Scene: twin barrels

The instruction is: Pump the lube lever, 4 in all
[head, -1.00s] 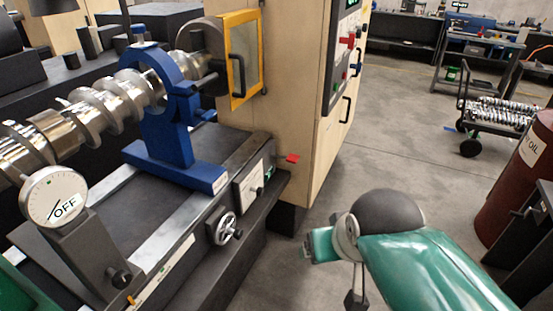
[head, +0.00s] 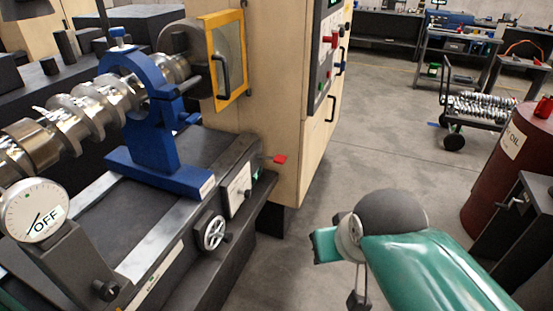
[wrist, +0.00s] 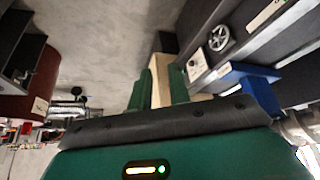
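A small red tab (head: 280,159) sticks out from the end of the machine bed in the head view, beside the wooden cabinet. It may be the lube lever's grip, but it is too small to be sure. I cannot pick it out in the wrist view. My gripper (wrist: 162,74) shows in the wrist view with two green fingers apart and nothing held between them. In the head view my green arm is at the lower right, apart from the machine and over the floor.
The machine bed carries a handwheel (head: 213,232), a blue steady rest (head: 155,120), a crankshaft (head: 70,125) and a dial marked OFF (head: 35,210). The wooden cabinet (head: 275,90) stands behind. A dark red oil barrel (head: 490,180) is at right. Open floor (head: 370,140) lies between.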

